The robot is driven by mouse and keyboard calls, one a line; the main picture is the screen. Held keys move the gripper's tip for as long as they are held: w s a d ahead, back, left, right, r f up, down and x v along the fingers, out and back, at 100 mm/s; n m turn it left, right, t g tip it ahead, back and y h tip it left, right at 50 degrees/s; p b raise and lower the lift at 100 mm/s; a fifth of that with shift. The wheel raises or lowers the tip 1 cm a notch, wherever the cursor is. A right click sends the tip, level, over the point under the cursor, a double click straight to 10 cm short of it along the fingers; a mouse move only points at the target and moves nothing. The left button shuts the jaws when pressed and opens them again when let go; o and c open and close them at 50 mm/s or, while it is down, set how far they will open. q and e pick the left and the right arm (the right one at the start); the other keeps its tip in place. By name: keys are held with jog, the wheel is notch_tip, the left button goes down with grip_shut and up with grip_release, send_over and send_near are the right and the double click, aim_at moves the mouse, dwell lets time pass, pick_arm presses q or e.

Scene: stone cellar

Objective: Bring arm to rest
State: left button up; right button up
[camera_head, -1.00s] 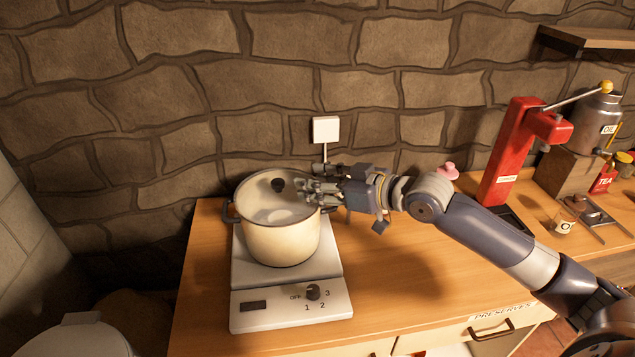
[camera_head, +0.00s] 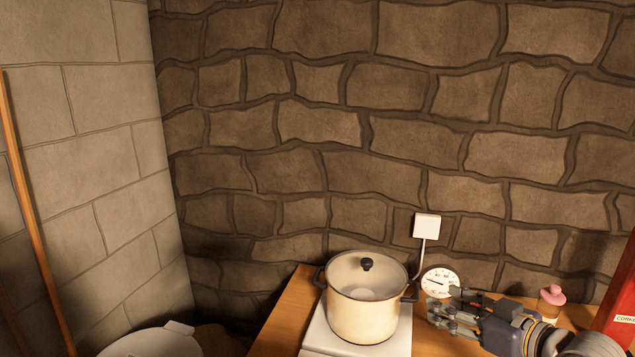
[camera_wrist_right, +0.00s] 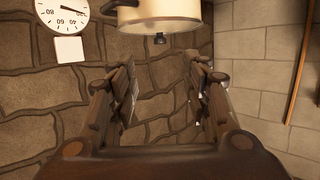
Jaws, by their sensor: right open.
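My right gripper (camera_head: 456,313) is at the lower right of the head view, to the right of the cream pot and apart from it. Its fingers are open and empty, pointing left toward the pot. The right wrist view shows the same gripper (camera_wrist_right: 163,95) with its two fingers spread and nothing between them. The pot (camera_head: 362,312) has its lid (camera_head: 345,272) on, with a black knob, and stands on a white hot plate (camera_head: 325,338). The pot also shows upside down at the top of the wrist view (camera_wrist_right: 160,14). My left gripper is not in view.
A round dial (camera_head: 439,283) stands behind the gripper by the wall. A white wall box (camera_head: 427,226) has a cord running down. A pink-topped jar (camera_head: 551,300) and a red device (camera_head: 622,300) are at right. A white bin (camera_head: 152,343) is at lower left.

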jog(key=s+a+f+g+h, duration=0.1)
jog(key=s+a+f+g, duration=0.15)
jog(key=s+f, duration=0.5)
jog(key=s+a+f+g+h, duration=0.15)
jog(key=s+a+f, duration=0.3)
jog(key=f, duration=0.55)
jog(key=s+d+f+m+g+h, duration=0.1)
jog(key=s+f+m+g+h, duration=0.2)
jog(key=s, duration=0.7)
jog(key=s+d+f+m+g+h, duration=0.1)
jog(key=s+f+g, duration=0.1)
jog(key=s+f, duration=0.65)
jog(key=s+f+g+b, duration=0.1)
jog(key=s+f+g, duration=0.15)
jog(key=f, duration=2.15)
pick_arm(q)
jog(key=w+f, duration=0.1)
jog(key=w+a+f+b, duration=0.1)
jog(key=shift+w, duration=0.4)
pick_arm(e)
jog(key=s+d+f, duration=0.3)
jog(key=s+f, duration=1.4)
jog(key=shift+s+f+n, duration=0.3)
jog(key=shift+s+f, duration=0.05)
jog(key=shift+o, duration=0.3)
jog(key=shift+d+h, duration=0.1)
jog(key=shift+h, duration=0.15)
